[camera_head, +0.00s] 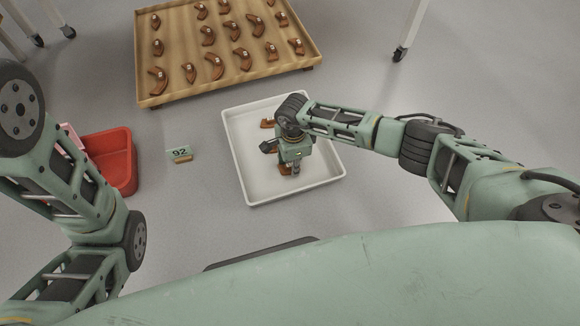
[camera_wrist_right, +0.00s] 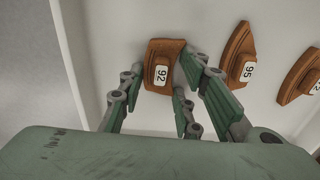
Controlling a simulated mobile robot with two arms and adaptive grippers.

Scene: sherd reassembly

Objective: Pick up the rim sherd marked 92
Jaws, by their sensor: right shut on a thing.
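The rim sherd marked 92 (camera_wrist_right: 163,58) is brown with a white label, seen in the right wrist view between the fingers of my right gripper (camera_wrist_right: 160,76), which is shut on it. In the head view my right gripper (camera_head: 294,166) points down into the white tray (camera_head: 252,187), and a bit of brown sherd (camera_head: 285,170) shows beside it. I cannot tell whether the sherd touches the tray floor. My left arm shows at the left, but its gripper is out of view.
A sherd marked 95 (camera_wrist_right: 238,55) and another labelled sherd (camera_wrist_right: 299,76) lie right of the held one. A wooden board (camera_head: 180,84) with several sherds stands behind.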

